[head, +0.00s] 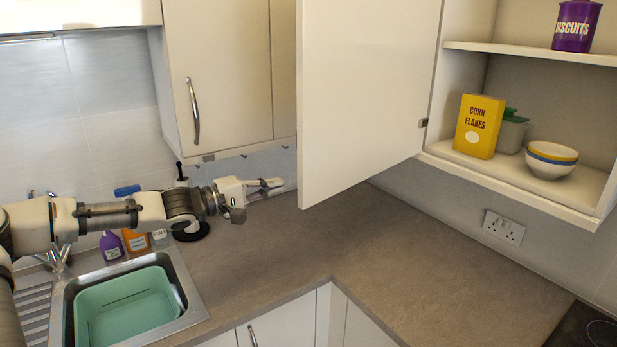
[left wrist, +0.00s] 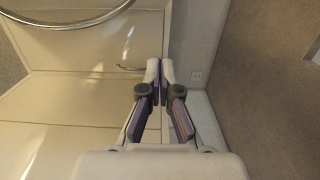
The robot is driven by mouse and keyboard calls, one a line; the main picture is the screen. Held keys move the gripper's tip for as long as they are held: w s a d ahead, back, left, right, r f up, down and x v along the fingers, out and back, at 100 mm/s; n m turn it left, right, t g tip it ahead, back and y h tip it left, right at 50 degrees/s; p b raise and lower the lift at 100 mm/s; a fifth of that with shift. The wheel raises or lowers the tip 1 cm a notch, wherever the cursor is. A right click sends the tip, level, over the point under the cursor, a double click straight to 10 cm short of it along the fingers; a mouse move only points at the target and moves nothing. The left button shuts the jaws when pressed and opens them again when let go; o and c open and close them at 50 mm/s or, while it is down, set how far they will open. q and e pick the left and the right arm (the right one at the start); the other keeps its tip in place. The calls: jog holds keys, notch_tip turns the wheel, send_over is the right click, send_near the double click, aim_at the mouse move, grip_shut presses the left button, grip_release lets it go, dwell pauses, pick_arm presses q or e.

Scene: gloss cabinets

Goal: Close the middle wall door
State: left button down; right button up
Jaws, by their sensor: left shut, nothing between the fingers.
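A white wall door (head: 365,95) stands wide open, jutting out from the left side of an open wall cabinet with shelves (head: 565,190). A hinge shows near its lower right edge; no handle shows on the face I see. My left gripper (head: 275,185) is shut and empty, just left of the open door's lower free edge, below the closed wall cabinet door (head: 215,70). No contact with the open door can be made out. In the left wrist view the shut fingertips (left wrist: 160,68) point at pale cabinet fronts. My right gripper is not in view.
A box of corn flakes (head: 480,125), bowls (head: 552,158) and a purple biscuits tin (head: 577,25) stand on the shelves. Below are a sink with a green basin (head: 128,308), bottles (head: 136,241) and a largely clear worktop (head: 400,260). A curved metal handle (left wrist: 85,22) shows in the wrist view.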

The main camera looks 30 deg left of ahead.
aim_at(326, 183)
pick_arm(q)
jog(key=w+d+b, duration=0.5)
jog(key=w+d, duration=0.3)
jog(key=shift+w+d, duration=0.3)
jog(key=shift+w+f, duration=0.15)
